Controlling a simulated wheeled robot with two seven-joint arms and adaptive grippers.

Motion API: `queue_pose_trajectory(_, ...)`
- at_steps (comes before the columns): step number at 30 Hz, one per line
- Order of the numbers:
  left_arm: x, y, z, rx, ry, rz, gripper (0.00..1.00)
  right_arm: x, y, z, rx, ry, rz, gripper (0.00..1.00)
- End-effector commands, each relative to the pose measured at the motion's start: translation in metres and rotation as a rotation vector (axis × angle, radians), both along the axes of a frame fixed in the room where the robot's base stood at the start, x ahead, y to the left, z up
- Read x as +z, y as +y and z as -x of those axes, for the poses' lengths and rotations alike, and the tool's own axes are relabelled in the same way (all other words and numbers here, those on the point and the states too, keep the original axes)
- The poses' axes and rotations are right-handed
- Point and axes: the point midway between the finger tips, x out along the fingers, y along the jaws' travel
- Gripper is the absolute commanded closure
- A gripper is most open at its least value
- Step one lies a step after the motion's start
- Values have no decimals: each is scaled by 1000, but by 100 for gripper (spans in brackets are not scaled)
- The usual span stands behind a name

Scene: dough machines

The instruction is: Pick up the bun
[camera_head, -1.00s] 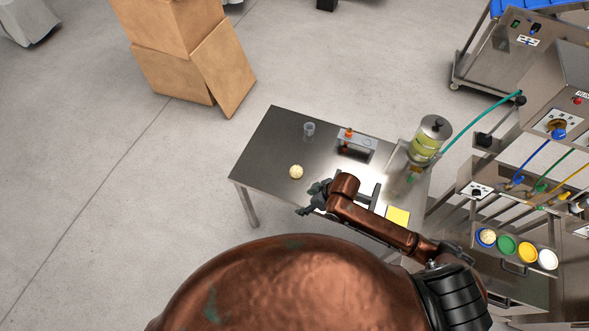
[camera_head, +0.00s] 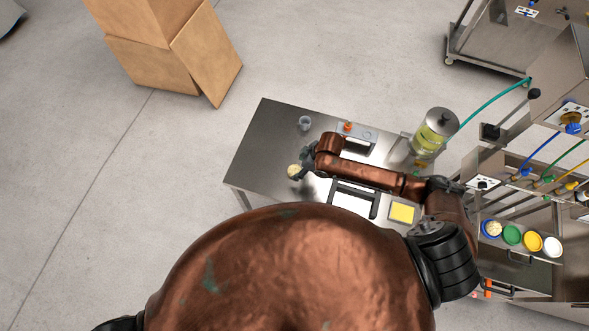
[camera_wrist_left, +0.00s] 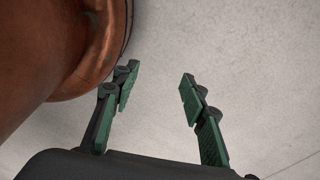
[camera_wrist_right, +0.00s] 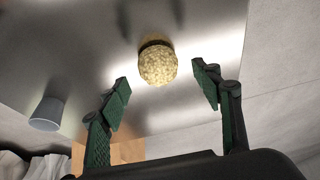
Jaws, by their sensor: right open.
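The bun (camera_head: 294,170) is a round, pale yellow, crumbly-topped piece on the steel table (camera_head: 255,145). In the right wrist view the bun (camera_wrist_right: 157,65) lies ahead of my right gripper (camera_wrist_right: 160,85), roughly centred between its spread fingers and a little beyond the tips. My right gripper (camera_head: 305,162) is open and empty, right beside the bun in the head view. I cannot tell whether a finger touches it. My left gripper (camera_wrist_left: 158,82) is open and empty, with bare floor beyond it in the left wrist view. It does not show in the head view.
A small grey cup (camera_head: 305,123) stands behind the bun; the right wrist view also shows it (camera_wrist_right: 47,113). A device with an orange knob (camera_head: 348,128), a lidded glass container (camera_head: 434,131) and a yellow pad (camera_head: 401,212) stand further right. The table's left part is clear.

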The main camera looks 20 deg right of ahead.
Motion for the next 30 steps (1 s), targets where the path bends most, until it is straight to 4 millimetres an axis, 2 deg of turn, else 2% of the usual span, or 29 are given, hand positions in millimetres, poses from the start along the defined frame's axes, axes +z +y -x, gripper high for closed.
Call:
queue_pose_trajectory(3, -2, 1, 14, 3, 17, -2, 60, -18, 4, -5, -1, 0, 0, 41)
queue_pose_trajectory(6, -4, 2, 13, 2, 16, -2, 60, -31, 8, -8, -1, 0, 0, 41)
queue_pose_trajectory(10, -4, 1, -2, -1, -2, -1, 60, -40, 10, -10, -2, 0, 0, 41)
queue_pose_trajectory(15, -2, 0, -24, -6, -31, 1, 60, -41, 10, -11, -3, -1, 0, 41)
queue_pose_trajectory(17, -2, 0, -26, -6, -34, 1, 60, -41, 10, -10, -3, -1, 0, 41)
queue_pose_trajectory(30, -3, 1, -3, 0, -4, 0, 60, -41, 9, -10, -4, -1, 1, 71)
